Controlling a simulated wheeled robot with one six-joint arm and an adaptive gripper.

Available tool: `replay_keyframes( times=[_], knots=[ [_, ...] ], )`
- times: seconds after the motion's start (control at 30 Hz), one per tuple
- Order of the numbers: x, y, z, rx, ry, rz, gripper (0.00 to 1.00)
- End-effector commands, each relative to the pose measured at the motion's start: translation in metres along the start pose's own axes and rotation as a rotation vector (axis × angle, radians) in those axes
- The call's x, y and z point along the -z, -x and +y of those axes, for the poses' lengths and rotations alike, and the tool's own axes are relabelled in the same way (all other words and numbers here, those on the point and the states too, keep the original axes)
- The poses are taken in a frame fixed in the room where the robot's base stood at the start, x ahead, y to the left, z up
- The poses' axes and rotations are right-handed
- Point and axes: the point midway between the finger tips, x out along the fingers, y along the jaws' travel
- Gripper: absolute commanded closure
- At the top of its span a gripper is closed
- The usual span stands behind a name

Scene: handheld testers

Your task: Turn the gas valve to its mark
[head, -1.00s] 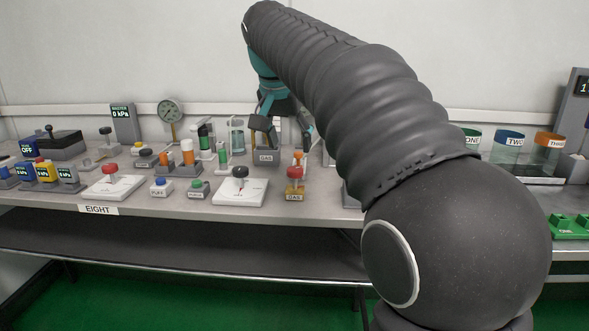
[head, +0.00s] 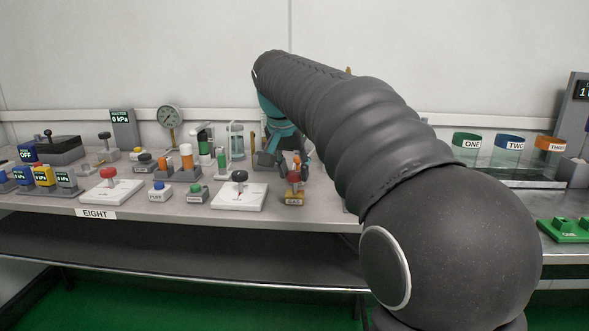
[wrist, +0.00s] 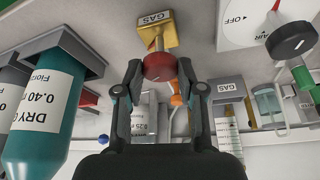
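The gas valve shows in the head view as a yellow block (head: 293,199) labelled GAS with a red knob (head: 293,177) on top, near the bench's front edge. In the wrist view the yellow block (wrist: 157,32) is at the top, with the red knob (wrist: 158,67) below it on a short stem. My gripper (head: 286,160) is just behind the knob in the head view. In the wrist view my gripper (wrist: 160,76) is open, with one finger on either side of the knob and gaps visible. Contact cannot be told. The valve's mark is not readable.
A white dial plate (head: 228,198) with a black knob stands left of the valve. In the wrist view a grey block (wrist: 228,90) labelled GAS and a teal bottle (wrist: 35,120) are near the fingers. Something orange (wrist: 178,97) lies beyond the knob.

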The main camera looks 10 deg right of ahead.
Motion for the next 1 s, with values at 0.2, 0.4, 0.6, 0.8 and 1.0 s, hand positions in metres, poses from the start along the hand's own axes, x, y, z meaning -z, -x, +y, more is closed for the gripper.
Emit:
replay_keyframes(
  times=[0.2, 0.4, 0.6, 0.8, 1.0],
  knots=[
    [0.0009, -0.0004, 0.0019, -0.001, 0.0, 0.0, 0.97],
    [0.0007, 0.0002, 0.0018, 0.01, 0.025, 0.0, 0.97],
    [0.0011, 0.0009, 0.003, 0.046, 0.112, 0.0, 0.97],
    [0.0014, 0.0014, 0.0047, 0.108, 0.263, -0.002, 0.97],
    [0.0021, 0.0011, 0.0059, 0.181, 0.439, -0.002, 0.97]
  ],
)
